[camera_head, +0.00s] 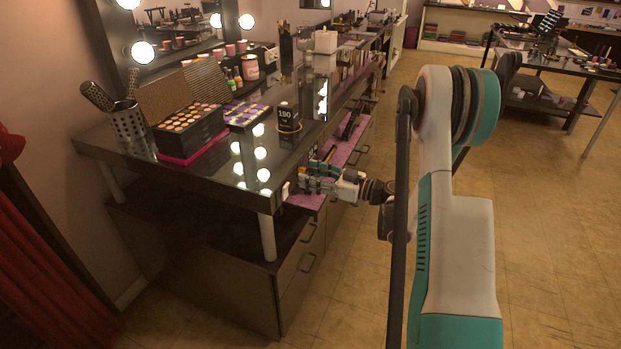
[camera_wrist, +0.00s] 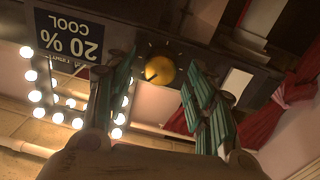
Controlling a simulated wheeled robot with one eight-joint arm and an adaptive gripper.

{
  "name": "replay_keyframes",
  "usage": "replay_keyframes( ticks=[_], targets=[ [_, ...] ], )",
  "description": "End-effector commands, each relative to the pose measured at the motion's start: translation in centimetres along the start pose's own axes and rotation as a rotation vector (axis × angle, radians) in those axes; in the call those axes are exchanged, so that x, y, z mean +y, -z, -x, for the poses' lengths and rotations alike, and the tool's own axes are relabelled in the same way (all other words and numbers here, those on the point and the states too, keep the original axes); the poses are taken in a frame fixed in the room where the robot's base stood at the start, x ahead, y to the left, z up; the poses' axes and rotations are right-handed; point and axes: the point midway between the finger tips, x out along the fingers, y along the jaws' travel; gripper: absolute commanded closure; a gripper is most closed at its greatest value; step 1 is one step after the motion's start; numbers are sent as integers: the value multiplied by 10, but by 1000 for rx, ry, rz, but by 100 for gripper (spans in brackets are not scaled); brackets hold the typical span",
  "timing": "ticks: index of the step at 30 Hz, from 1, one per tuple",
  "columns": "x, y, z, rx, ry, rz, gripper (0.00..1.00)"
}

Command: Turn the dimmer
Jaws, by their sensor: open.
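A round yellow-orange dimmer knob (camera_wrist: 160,70) with a dark pointer line and small tick marks around it shows in the wrist view, on a dark panel. Beside it is a dark display (camera_wrist: 68,38) that appears upside down and reads "20 %" and "COOL". My gripper (camera_wrist: 156,66) is open, with one teal finger on each side of the knob in the picture. I cannot tell whether either finger touches it. In the head view my gripper (camera_head: 312,182) is at the dark vanity table's (camera_head: 215,180) right edge, and the knob cannot be made out there.
A pale rectangular plate (camera_wrist: 237,83) is right of the knob. On the table are a makeup palette (camera_head: 190,131), a brush holder (camera_head: 128,122) and a dark "190" container (camera_head: 288,117). Lit bulbs (camera_head: 143,52) frame the mirror. Open drawers (camera_head: 345,150) lie beyond my gripper.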

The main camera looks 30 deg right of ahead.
Motion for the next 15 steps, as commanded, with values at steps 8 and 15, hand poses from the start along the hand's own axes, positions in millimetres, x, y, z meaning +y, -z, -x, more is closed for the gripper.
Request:
replay_keyframes(
  ticks=[8,15],
  targets=[
    [0,0,-8,0,0,0,50],
    [0,0,-8,0,0,0,73]
  ],
)
